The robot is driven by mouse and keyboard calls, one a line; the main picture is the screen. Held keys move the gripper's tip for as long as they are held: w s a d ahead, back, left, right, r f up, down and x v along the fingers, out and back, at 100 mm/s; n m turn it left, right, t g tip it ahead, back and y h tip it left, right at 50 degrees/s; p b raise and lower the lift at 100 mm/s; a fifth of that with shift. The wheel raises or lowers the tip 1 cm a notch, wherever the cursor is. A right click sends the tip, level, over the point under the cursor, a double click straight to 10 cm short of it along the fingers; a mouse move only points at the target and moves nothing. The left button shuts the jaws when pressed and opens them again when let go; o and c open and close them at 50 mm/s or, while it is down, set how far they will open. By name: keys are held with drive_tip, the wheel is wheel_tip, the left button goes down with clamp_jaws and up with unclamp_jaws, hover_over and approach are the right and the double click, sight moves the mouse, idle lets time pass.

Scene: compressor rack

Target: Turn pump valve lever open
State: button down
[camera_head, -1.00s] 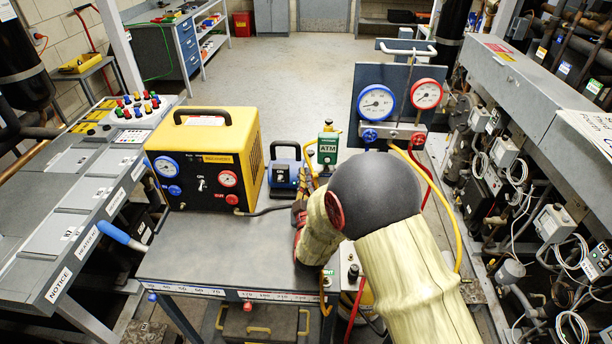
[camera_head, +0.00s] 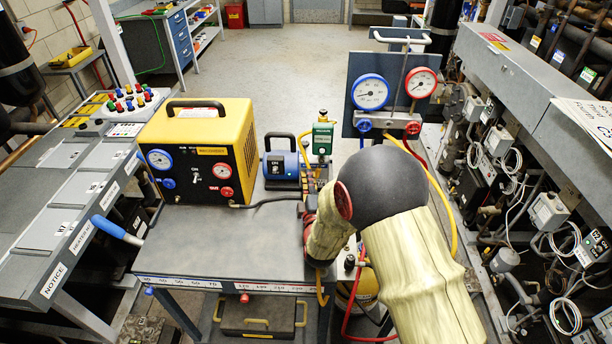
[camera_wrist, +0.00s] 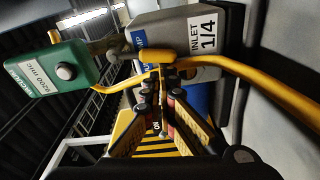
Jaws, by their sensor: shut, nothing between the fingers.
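The blue pump (camera_head: 282,168) stands on the grey cart top in the head view. A short yellow piece (camera_wrist: 156,56), which looks like the valve lever, lies in front of the block, just beyond my fingertips. My gripper (camera_wrist: 165,82) is shut and empty; I cannot tell whether its tips touch the yellow piece. The lever's angle is unclear. In the head view my arm partly hides the gripper and the lever cannot be made out. A green vacuum gauge (camera_head: 322,139) stands beside the pump.
A yellow recovery machine (camera_head: 202,150) stands left of the pump. Behind the arm is a manifold with a blue gauge (camera_head: 370,92) and a red gauge (camera_head: 420,83). A yellow hose (camera_wrist: 270,85) crosses close to the fingers. Compressor piping lines the right side.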

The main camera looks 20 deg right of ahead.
drive_tip(key=shift+s+d+f, duration=0.15)
drive_tip(key=shift+d+f, duration=0.05)
idle(0.6)
drive_tip(key=s+a, duration=0.2)
drive_tip(key=s, duration=1)
drive_tip(key=s+a+r+m+g+y, duration=0.25)
drive_tip(key=r+m+g, duration=0.4)
drive_tip(key=r, duration=0.35)
drive_tip(key=s+d+r+m+g, duration=0.1)
drive_tip(key=s+r+m+g, duration=0.2)
drive_tip(key=s, duration=0.9)
drive_tip(key=s+d+r+m+g+p, duration=0.1)
drive_tip(key=s+r+m+g, duration=0.2)
drive_tip(key=s, duration=0.9)
drive_tip(key=shift+r+m+y+p, duration=0.3)
drive_tip(key=shift+m+y, duration=0.05)
drive_tip(key=shift+m, duration=0.6)
drive_tip(key=c, duration=2.5)
unclamp_jaws()
